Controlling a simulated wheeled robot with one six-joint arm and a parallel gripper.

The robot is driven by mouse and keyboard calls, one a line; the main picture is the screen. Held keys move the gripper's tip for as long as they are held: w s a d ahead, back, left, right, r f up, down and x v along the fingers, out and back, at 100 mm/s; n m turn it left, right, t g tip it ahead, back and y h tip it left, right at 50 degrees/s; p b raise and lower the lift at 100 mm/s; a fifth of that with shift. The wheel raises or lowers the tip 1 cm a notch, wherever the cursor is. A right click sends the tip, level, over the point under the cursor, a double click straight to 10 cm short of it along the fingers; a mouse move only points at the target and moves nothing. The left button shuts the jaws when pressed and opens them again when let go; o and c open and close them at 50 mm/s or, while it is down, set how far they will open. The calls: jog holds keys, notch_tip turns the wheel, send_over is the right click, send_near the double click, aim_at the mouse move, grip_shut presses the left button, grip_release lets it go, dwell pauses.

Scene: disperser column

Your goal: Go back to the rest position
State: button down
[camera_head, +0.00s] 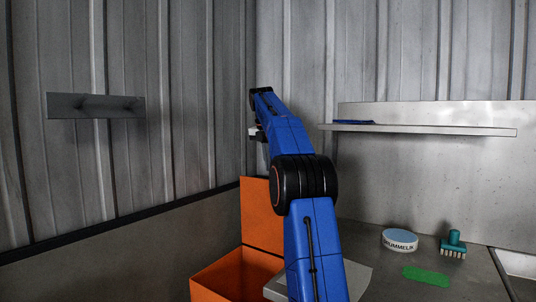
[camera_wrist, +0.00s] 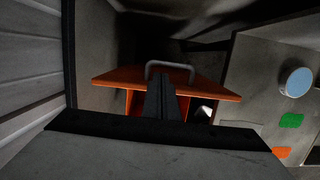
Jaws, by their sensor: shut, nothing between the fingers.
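My blue arm reaches up and away in the head view, with its wrist end near the wall corner, above the orange box. My gripper (camera_wrist: 160,98) shows in the wrist view as dark fingers close together, shut and empty. The fingertips are hard to make out in the head view, where the wrist end is small and partly behind the arm.
An orange box (camera_head: 225,277) with an upright orange panel (camera_head: 262,214) stands below my arm. A round tin (camera_head: 399,240), a teal brush (camera_head: 453,244) and a green patch (camera_head: 426,276) lie on the right counter. A shelf (camera_head: 430,129) and a wall bracket (camera_head: 95,106) jut out.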

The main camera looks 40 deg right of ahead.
jog(key=r, duration=0.3)
jog(key=a+r, duration=0.1)
jog(key=r, duration=0.1)
jog(key=shift+s, duration=0.2)
jog(key=s+a+f+m+t, duration=0.1)
jog(key=s+a+f+m, duration=0.35)
jog(key=s+a, duration=0.55)
jog(key=s+a+f+m+t, duration=0.1)
jog(key=s+a+f+m, duration=0.2)
jog(key=s+a+m, duration=0.6)
jog(key=s+a+f+m+t+y, duration=0.1)
jog(key=s+a+f+m, duration=0.3)
jog(key=s+a+f, duration=0.3)
jog(key=s+a+f+m+t+y, duration=0.1)
jog(key=s+a+f+m, duration=0.3)
jog(key=s+f, duration=1.2)
jog(key=a+f, duration=0.3)
jog(key=f, duration=0.2)
jog(key=shift+s+f, duration=0.35)
jog(key=shift+s, duration=0.05)
